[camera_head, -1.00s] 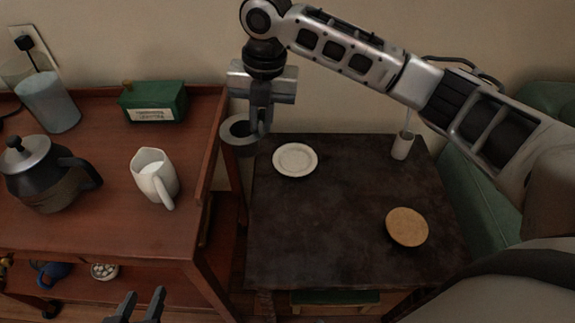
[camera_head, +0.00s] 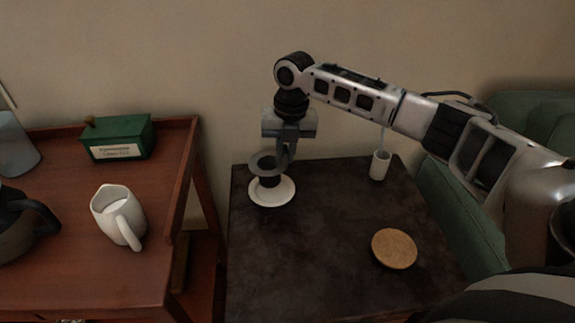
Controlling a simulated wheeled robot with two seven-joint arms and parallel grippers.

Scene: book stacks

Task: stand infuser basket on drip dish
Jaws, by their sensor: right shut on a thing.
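The infuser basket (camera_head: 269,180) is a dark cup with a wide grey rim. My right gripper (camera_head: 287,155) is shut on the basket at its rim and holds it upright over the drip dish. The drip dish (camera_head: 284,193) is a round white saucer on the dark table, near its back left corner. The basket's lower end overlaps the dish in the picture; I cannot tell if it touches. The basket hides the dish's far part. My left gripper is not in view.
The dark table (camera_head: 310,250) also bears a round cork mat (camera_head: 394,249) and a white cup (camera_head: 380,166) with a thin stick. The wooden cart (camera_head: 70,220) at left bears a white pitcher (camera_head: 118,216), a green box (camera_head: 120,138) and a dark kettle (camera_head: 18,225). The table's front is clear.

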